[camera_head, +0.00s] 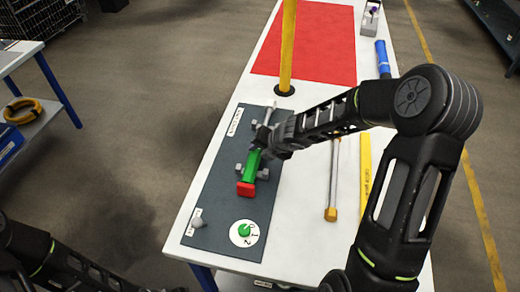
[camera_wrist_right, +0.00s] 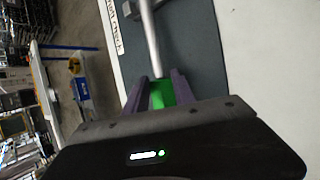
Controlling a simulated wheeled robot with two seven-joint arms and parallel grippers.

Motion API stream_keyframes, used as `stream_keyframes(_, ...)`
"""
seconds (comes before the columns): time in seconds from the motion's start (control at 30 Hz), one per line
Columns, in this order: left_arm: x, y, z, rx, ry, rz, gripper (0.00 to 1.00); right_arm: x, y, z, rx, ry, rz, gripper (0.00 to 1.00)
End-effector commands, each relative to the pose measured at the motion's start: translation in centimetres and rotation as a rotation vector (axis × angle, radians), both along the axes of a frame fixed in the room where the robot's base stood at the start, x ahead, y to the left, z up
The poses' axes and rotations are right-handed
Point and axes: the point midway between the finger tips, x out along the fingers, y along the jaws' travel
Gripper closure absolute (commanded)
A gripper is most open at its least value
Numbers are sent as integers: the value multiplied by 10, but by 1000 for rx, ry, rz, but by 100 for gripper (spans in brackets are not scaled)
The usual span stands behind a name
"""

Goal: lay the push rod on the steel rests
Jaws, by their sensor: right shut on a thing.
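The push rod has a green body with a red end block (camera_head: 246,189) and a thin steel shaft that runs toward the far end of the dark mat (camera_head: 218,208). My right gripper (camera_head: 262,147) is shut on the green part, near where the shaft begins. In the right wrist view the green part (camera_wrist_right: 162,94) sits between the fingers and the steel shaft (camera_wrist_right: 150,38) points away. The near steel rest (camera_head: 239,170) shows on both sides of the green body; the far rest is partly behind my gripper. I cannot tell whether the rod touches the rests. My left gripper is out of frame.
A yellow post (camera_head: 287,45) stands beyond the mat, before a red area (camera_head: 325,40). A round dial with a green knob (camera_head: 244,231) and a small grey knob (camera_head: 197,222) are at the mat's near end. A rod with orange ends (camera_head: 332,180) lies to the right.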

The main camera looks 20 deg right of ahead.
Motion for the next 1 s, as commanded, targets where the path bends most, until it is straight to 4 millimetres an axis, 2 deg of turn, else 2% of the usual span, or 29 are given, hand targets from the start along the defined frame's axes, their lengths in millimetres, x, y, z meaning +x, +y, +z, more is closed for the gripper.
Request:
stream_keyframes(0.53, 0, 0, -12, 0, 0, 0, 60, -5, -1, -19, -2, 16, -1, 100)
stream_keyframes(0.93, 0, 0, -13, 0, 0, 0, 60, -6, -3, -21, -4, 20, -5, 100)
stream_keyframes(0.97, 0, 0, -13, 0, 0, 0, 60, -6, -3, -21, -4, 20, -5, 68)
stream_keyframes(1.0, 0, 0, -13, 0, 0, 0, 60, -6, -3, -21, -4, 19, -4, 65)
